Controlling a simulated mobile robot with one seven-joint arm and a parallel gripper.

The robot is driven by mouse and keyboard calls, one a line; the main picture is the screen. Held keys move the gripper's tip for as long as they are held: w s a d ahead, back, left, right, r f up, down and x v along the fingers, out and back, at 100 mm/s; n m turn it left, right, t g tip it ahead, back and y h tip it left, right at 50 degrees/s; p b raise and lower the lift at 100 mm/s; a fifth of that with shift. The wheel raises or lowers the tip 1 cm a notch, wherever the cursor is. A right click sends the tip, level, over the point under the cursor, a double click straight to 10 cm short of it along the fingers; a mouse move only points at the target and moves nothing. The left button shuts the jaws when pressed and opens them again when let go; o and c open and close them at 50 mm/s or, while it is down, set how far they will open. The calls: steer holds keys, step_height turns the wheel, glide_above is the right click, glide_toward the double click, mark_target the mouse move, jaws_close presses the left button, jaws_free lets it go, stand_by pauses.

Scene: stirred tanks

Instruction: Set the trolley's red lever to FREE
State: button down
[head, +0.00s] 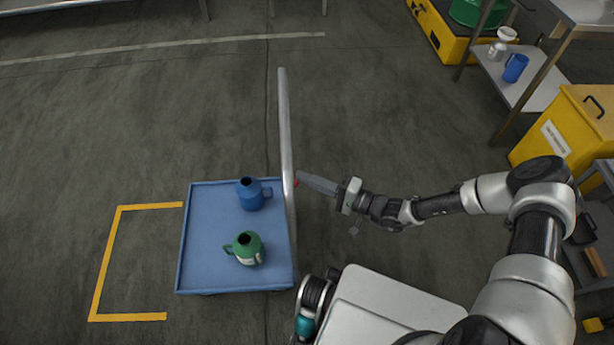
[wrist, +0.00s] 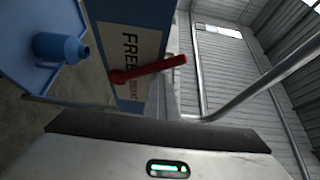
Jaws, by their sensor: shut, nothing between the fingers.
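The trolley (head: 183,245) has a blue deck and a tall grey push bar on its right side. Its red lever (wrist: 150,69) stands over a white label plate (wrist: 130,52) on a blue panel. The label reads FREE in black, with a smaller red word beside it, partly covered by the lever. The lever lies between the two words, slanting across the red one. In the head view only a bit of the lever (head: 296,182) shows by the bar. My gripper (head: 301,177) is shut and empty, its tip close to the lever; contact cannot be told.
A blue jug (head: 250,196) and a green jug (head: 247,250) stand on the deck. Yellow floor lines (head: 106,262) lie left of the trolley. A yellow bin (head: 565,135) and a steel table (head: 585,12) stand at the right. The floor behind the trolley is clear.

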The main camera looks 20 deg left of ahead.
steer(key=shift+s+d+f, duration=0.2)
steer(key=shift+s+f, duration=0.1)
steer(key=shift+s, duration=0.15)
steer(key=d+p, duration=0.2)
steer(key=d, duration=1.5)
steer(key=shift+w+r, duration=0.15)
steer(key=shift+r, duration=0.05)
